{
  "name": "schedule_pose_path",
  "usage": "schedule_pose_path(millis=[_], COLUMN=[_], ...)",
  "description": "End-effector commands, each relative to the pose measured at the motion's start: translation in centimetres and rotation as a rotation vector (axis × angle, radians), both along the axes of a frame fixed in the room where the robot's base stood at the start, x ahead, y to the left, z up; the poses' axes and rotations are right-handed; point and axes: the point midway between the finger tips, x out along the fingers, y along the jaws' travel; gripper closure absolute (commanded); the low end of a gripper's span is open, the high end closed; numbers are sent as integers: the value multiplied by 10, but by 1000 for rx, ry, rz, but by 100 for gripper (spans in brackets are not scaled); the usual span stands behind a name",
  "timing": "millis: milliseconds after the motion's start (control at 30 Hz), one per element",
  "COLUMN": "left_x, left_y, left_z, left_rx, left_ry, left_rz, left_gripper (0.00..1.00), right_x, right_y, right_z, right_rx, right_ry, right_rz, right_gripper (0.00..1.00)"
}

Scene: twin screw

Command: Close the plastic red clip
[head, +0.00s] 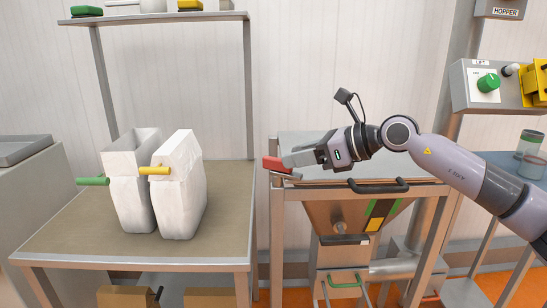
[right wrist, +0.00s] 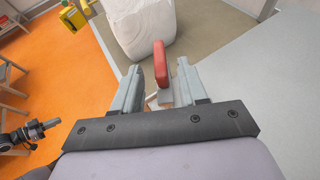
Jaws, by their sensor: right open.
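The red clip (head: 277,164) is at the left corner of the metal hopper, right at the fingertips of my right gripper (head: 292,162). In the right wrist view the red clip (right wrist: 161,63) stands between the two grey fingers of my right gripper (right wrist: 158,82). The fingers are apart, with a gap visible beside the clip. What lies under the clip is partly hidden, and I cannot tell whether the clip itself is open or shut.
Two white bags stand on the table (head: 85,225), one with a green clip (head: 92,181), one with a yellow clip (head: 154,170). The steel hopper (head: 350,215) with a black handle (head: 378,186) is under my right arm. A control box (head: 483,86) is at right.

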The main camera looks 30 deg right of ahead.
Motion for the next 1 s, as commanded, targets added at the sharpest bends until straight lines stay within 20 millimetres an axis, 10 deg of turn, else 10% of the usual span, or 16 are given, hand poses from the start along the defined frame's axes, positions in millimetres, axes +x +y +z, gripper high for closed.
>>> schedule_pose_path(millis=[833, 1000], left_x=[-3, -3], left_y=[-1, -1], left_z=[10, 10], left_rx=[-5, -5], left_ry=[4, 4], left_rz=[9, 9], left_gripper=[100, 100], right_x=[43, 43], right_y=[27, 27], right_z=[-20, -20], right_rx=[2, 3], right_ry=[0, 0], right_rz=[1, 1], right_gripper=[57, 100])
